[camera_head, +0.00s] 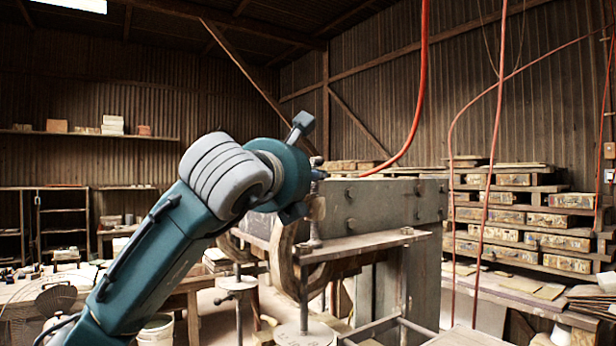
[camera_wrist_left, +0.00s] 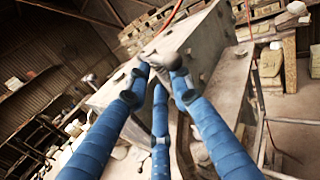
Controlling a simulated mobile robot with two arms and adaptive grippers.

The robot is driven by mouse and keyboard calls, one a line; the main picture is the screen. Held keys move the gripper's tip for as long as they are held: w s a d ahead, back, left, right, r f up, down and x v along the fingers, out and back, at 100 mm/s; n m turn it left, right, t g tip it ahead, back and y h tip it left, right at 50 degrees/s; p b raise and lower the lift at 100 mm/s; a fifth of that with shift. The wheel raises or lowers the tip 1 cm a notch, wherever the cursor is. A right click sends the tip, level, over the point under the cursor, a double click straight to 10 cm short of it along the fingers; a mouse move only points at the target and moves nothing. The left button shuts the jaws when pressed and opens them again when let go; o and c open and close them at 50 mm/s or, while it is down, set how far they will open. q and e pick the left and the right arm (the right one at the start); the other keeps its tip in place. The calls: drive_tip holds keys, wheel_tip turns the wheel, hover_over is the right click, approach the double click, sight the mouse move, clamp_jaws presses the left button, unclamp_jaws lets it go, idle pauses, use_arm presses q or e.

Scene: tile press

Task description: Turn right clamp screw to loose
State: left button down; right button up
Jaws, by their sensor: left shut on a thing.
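The press is a heavy grey metal body (camera_head: 375,205) right of centre in the head view, and it also shows in the wrist view (camera_wrist_left: 190,45). In the left wrist view the three blue fingers of my left gripper (camera_wrist_left: 160,75) close together against the press. The gripped part is largely covered by the fingertips. My right gripper is out of view.
A red hose (camera_head: 423,80) hangs down to the press top. Shelves with wooden crates (camera_head: 510,215) stand along the right wall. A round stool (camera_head: 238,284) stands below the arm. A cluttered bench lies at the left.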

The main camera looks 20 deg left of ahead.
use_arm(q)
drive_tip(key=shift+w+f, duration=0.1)
drive_tip(key=shift+f, duration=0.25)
idle(0.5)
drive_tip(key=c, duration=1.6)
unclamp_jaws()
drive_tip(key=shift+o, duration=0.4)
drive_tip(key=shift+r, duration=0.15)
drive_tip(key=shift+r, duration=0.1)
drive_tip(key=s, duration=1.2)
drive_tip(key=shift+a, duration=0.1)
drive_tip(key=shift+c, duration=0.2)
